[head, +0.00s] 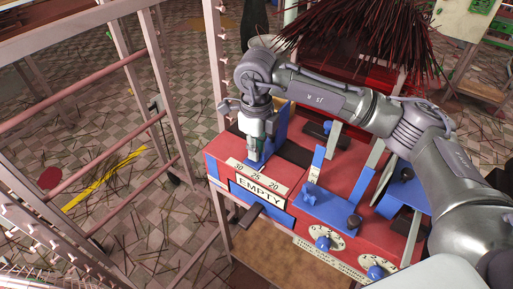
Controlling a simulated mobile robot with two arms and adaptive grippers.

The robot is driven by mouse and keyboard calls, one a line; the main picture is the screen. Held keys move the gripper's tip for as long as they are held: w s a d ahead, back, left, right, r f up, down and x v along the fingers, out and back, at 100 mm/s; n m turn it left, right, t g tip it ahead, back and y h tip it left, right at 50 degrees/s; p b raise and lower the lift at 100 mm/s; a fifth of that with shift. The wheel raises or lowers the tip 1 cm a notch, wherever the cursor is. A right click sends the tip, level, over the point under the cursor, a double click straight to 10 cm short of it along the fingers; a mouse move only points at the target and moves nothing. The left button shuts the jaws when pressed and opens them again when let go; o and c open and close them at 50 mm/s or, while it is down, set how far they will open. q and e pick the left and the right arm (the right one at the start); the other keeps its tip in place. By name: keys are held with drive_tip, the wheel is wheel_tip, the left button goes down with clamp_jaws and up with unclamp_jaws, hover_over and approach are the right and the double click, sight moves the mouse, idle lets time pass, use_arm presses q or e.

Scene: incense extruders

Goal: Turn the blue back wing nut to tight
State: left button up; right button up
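The red extruder machine (222,150) stands at the centre and right, with a blue upright block (280,122) at its back left. My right gripper (257,157) points down at the front of this block, just behind the number scale. Its fingers are small and dark here, and I cannot tell whether they are open or hold anything. No wing nut shows clearly at the fingers; one there would be hidden. A small blue winged part (312,195) stands on the blue plate (332,210), apart from the gripper. My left gripper is not in view.
An "EMPTY" sign (259,192) and a dark lever (250,216) are on the machine's front left. Blue dial knobs (322,243) line the front right. A metal rack (160,85) stands close on the left. Dark incense sticks (365,35) bunch behind my arm.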

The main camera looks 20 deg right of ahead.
drive_tip(key=shift+o, duration=0.8)
wheel_tip(320, 180, up, 12)
idle(0.3)
